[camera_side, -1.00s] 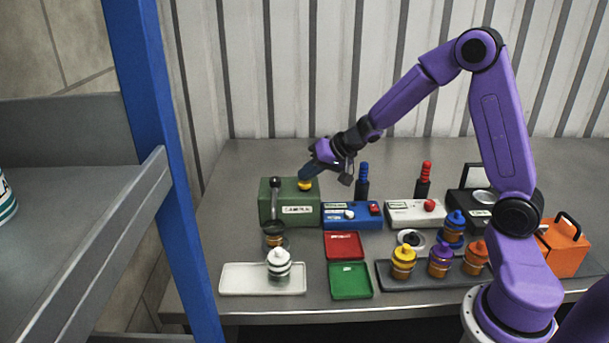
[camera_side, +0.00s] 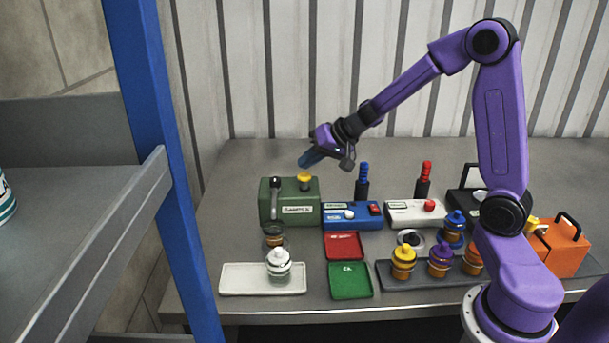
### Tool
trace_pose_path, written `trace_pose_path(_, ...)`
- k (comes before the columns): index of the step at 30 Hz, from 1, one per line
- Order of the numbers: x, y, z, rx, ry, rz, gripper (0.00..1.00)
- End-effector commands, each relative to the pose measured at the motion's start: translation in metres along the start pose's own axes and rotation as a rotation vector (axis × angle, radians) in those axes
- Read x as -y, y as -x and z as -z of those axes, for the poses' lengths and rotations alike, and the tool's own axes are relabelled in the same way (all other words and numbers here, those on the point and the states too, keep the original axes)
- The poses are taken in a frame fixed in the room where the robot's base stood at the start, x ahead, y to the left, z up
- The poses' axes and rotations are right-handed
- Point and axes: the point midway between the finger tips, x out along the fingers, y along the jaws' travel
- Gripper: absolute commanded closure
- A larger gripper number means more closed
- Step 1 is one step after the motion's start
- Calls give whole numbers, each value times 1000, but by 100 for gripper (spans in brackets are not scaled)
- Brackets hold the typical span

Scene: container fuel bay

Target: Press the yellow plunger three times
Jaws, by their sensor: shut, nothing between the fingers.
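The yellow plunger (camera_side: 304,181) stands up from the top of the green box (camera_side: 290,203) at the back left of the table. A small label with text too small to read is on the box's front, and a dark lever is at its left. My gripper (camera_side: 304,163) is shut and empty. It is above the yellow plunger with a small gap, and the plunger's cap is in full view.
A blue box (camera_side: 352,216) and a white box (camera_side: 414,214) with buttons stand to the right. A white tray (camera_side: 232,279), a red tray (camera_side: 344,246) and a green tray (camera_side: 350,281) lie in front. Several capped canisters stand at the right.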

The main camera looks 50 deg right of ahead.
Motion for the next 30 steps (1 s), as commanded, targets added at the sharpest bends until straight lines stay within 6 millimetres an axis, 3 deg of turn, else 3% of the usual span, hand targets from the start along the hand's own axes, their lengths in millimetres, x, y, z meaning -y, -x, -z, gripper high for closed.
trace_pose_path(7,2,2,2,-2,1,3,100)
trace_pose_path(22,23,30,23,-3,3,6,100)
trace_pose_path(30,26,35,26,-1,1,0,100)
